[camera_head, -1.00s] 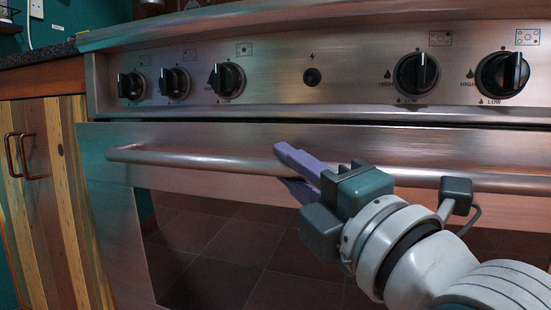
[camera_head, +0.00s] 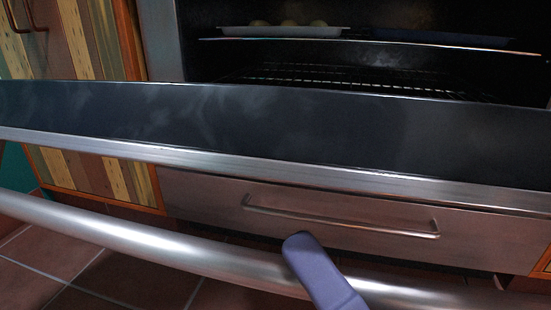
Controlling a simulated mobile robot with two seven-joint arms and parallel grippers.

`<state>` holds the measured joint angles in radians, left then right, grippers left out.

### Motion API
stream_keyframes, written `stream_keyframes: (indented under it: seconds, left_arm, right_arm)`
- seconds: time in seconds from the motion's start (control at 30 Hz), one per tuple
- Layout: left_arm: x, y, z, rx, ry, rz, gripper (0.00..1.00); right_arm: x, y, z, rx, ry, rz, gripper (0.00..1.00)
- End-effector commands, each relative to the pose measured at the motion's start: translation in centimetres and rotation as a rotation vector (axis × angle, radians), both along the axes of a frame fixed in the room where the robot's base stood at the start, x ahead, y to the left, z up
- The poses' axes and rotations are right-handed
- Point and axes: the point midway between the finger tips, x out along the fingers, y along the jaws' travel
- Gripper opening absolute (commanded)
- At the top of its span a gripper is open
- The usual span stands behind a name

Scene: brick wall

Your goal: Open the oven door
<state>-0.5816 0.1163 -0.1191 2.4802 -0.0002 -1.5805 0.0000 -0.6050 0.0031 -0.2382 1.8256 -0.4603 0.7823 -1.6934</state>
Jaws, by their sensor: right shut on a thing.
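The oven door (camera_head: 300,125) is swung far down, and its dark inner face shows across the middle of the head view. Its long metal handle (camera_head: 150,242) runs across the lower part of the picture. My right gripper (camera_head: 312,262) is at the handle at the bottom edge, with one purple finger showing over the bar. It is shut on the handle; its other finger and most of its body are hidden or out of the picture. My left gripper is not in view.
Inside the dark oven (camera_head: 370,65) a tray (camera_head: 280,32) with several round items sits on a rack. A drawer with a thin handle (camera_head: 340,222) is below the oven. A wooden cabinet (camera_head: 70,45) stands at the left, above a tiled floor (camera_head: 40,255).

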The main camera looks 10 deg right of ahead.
Motion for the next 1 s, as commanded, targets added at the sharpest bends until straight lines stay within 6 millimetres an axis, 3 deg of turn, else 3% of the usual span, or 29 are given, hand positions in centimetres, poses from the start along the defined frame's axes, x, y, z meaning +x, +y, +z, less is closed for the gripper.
stream_keyframes:
  seconds: [0.03,0.4,0.7,1.0]
  left_arm:
    - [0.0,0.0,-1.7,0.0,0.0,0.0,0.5]
    - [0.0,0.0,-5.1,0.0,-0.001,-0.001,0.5]
    - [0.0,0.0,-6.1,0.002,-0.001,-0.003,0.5]
    - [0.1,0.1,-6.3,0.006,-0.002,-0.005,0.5]
  right_arm:
    - [-0.7,0.3,-2.3,0.003,0.002,0.002,0.0]
    - [-3.0,1.3,-10.3,-0.051,-0.129,0.0,0.0]
    - [-3.7,1.5,-13.9,-0.049,-0.127,-0.001,0.0]
    - [-3.8,1.5,-15.0,-0.05,-0.129,-0.003,0.0]
